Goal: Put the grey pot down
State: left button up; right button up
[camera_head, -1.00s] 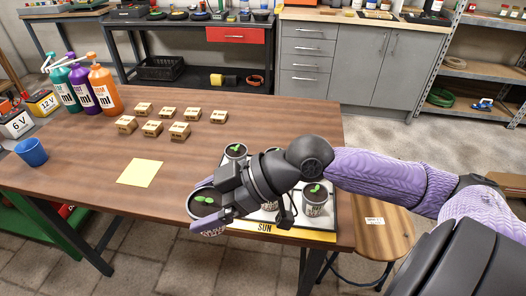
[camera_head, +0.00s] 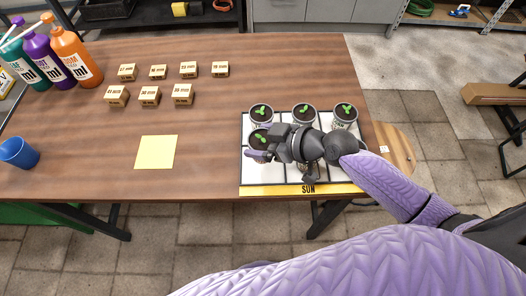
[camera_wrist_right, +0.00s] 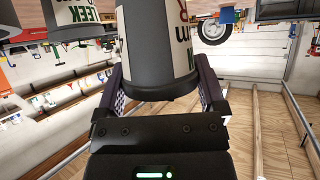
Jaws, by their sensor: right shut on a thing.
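My right gripper (camera_head: 262,152) is shut on a grey pot (camera_head: 260,139) with dark soil and a green seedling. The pot is over the front left part of the white gridded tray (camera_head: 232,172) marked SUN; I cannot tell if it touches the tray. In the right wrist view the grey pot (camera_wrist_right: 155,45), with a white lettered label, stands between both fingers of the gripper (camera_wrist_right: 165,90). Behind it on the tray is a row of similar pots: left (camera_head: 261,111), middle (camera_head: 304,111) and right (camera_head: 345,111). Another pot is partly hidden under my wrist. My left gripper is out of view.
A yellow sheet (camera_head: 156,152) lies left of the tray on the wooden table (camera_head: 200,115). The table's front edge is close to the tray. A stool (camera_head: 398,148) is at right.

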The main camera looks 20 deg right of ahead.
notch_tip(320, 180, down, 4)
jog(key=shift+f+b, duration=0.1)
jog(key=shift+b, duration=0.8)
jog(key=shift+f, duration=0.3)
jog(key=shift+r, duration=0.15)
jog(key=o, duration=1)
jog(key=shift+o, duration=0.2)
